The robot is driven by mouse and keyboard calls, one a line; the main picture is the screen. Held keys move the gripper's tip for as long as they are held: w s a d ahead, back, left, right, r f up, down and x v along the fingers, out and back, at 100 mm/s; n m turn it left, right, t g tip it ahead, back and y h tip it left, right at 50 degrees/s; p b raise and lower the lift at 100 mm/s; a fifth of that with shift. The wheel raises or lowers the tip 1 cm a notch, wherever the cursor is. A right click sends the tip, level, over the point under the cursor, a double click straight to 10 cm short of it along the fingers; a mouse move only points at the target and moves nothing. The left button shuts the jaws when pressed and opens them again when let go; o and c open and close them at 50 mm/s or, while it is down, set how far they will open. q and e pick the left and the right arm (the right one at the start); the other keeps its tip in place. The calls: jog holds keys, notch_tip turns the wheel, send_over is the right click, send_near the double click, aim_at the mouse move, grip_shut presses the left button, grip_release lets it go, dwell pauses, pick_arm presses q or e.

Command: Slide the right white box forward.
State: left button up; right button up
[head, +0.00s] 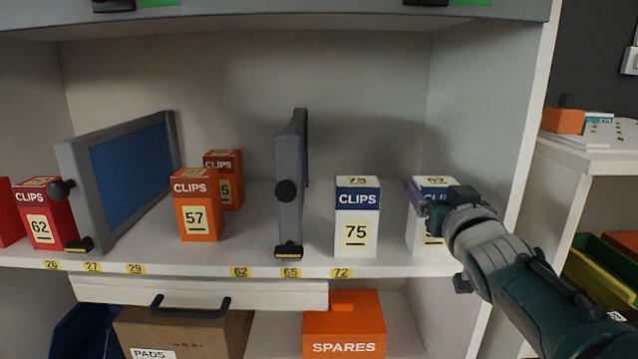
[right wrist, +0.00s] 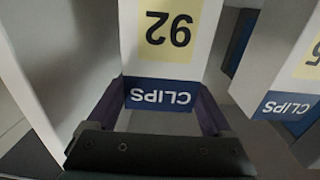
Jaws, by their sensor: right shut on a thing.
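The right white box (head: 416,232) has a blue CLIPS band and a yellow label. It stands upright on the shelf near the right side wall, partly hidden by my right gripper (head: 434,197). In the right wrist view the box (right wrist: 165,60) lies between the two purple fingers (right wrist: 163,108), which are shut on its sides near the blue band. Another white box (head: 357,230), labelled 75, stands a short way to its left, and its side also shows in the right wrist view (right wrist: 290,75). My left gripper is not in view.
A grey upright panel (head: 292,185) stands left of box 75. Orange boxes (head: 200,215), a blue-faced panel (head: 125,175) and a red box (head: 45,220) are further left. The shelf's front edge (head: 400,265) runs below. Free shelf lies behind the white boxes.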

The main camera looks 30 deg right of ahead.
jog(key=o, duration=1.4)
jog(key=shift+c, duration=0.2)
jog(key=shift+s+a+p, duration=0.2)
jog(key=shift+s+p, duration=0.1)
jog(key=p+v, duration=0.3)
jog(key=v, duration=0.6)
jog(key=shift+s, duration=0.15)
